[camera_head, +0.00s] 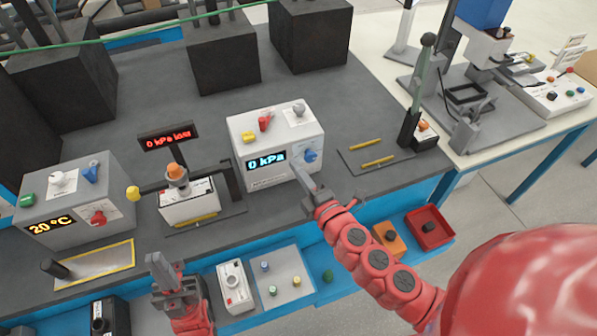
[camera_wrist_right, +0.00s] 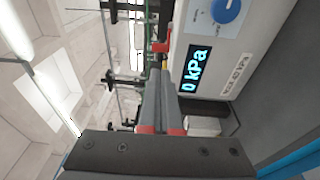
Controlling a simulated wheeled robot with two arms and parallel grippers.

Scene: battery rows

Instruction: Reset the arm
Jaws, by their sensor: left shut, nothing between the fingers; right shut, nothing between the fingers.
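My right gripper (camera_head: 308,184) reaches in from the lower right in the head view. It is shut and empty, just in front of the lower right part of a white control box (camera_head: 285,178) with a "0 kPa" display and a blue knob (camera_head: 310,156). In the right wrist view the shut fingers (camera_wrist_right: 162,105) point toward the side of the display (camera_wrist_right: 194,70), with the blue knob (camera_wrist_right: 226,10) above; I cannot tell whether they touch the box. My left gripper (camera_head: 160,267) is shut and empty at the lower left, in front of the bench's front edge.
A "20 °C" box (camera_head: 70,200) stands at the left. A small tester (camera_head: 188,205) with an orange knob stands between the boxes. A lever press (camera_head: 425,133) stands to the right. A lower shelf holds a red bin (camera_head: 429,228) and an orange bin (camera_head: 388,240). Black blocks (camera_head: 308,35) stand behind.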

